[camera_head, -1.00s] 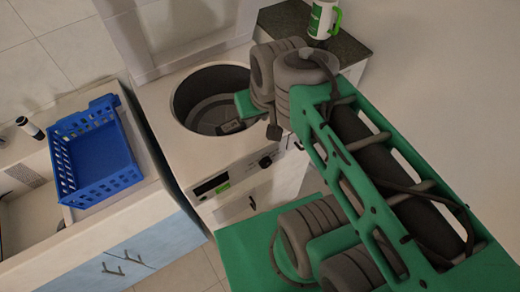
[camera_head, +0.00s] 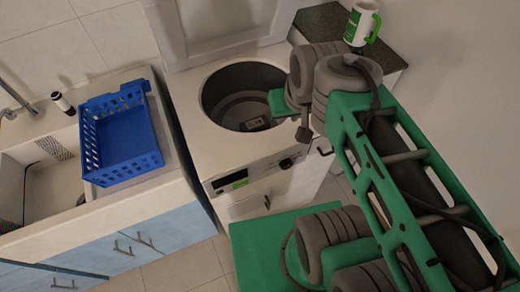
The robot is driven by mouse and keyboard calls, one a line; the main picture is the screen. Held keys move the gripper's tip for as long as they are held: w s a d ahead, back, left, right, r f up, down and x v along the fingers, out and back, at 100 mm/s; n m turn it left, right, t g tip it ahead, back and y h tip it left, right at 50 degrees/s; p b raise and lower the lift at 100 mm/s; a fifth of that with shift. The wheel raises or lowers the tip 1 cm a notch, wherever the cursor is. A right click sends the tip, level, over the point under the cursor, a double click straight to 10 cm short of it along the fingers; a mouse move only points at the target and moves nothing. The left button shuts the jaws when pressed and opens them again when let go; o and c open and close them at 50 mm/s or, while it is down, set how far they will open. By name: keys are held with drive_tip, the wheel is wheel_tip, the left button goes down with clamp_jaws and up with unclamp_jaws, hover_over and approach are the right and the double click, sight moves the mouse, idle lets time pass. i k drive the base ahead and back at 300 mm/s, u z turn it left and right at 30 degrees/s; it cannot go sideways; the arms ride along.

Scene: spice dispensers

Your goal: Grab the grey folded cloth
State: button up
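I cannot make out a grey folded cloth. The top-loading washing machine (camera_head: 190,103) stands open in the middle, its lid (camera_head: 225,28) raised at the back. Its round grey drum (camera_head: 238,82) is dark inside. A small dark piece with a pale label (camera_head: 257,123) shows low at the drum's front side; I cannot tell what it is. My green and grey arm fills the right side and overlaps the drum's right rim in the picture. My gripper's fingers do not show.
A blue perforated basket (camera_head: 122,137) sits on the counter to the left, beside a sink (camera_head: 45,190) and a dark-and-white bottle (camera_head: 63,103). A white and green mug (camera_head: 361,24) stands on a dark counter (camera_head: 325,24) behind my arm. Light-blue cabinets (camera_head: 165,233) lie below the left counter.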

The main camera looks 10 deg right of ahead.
sight(260, 124)
drive_tip(key=u, duration=3.6)
drive_tip(key=k, duration=1)
drive_tip(key=z, duration=0.95)
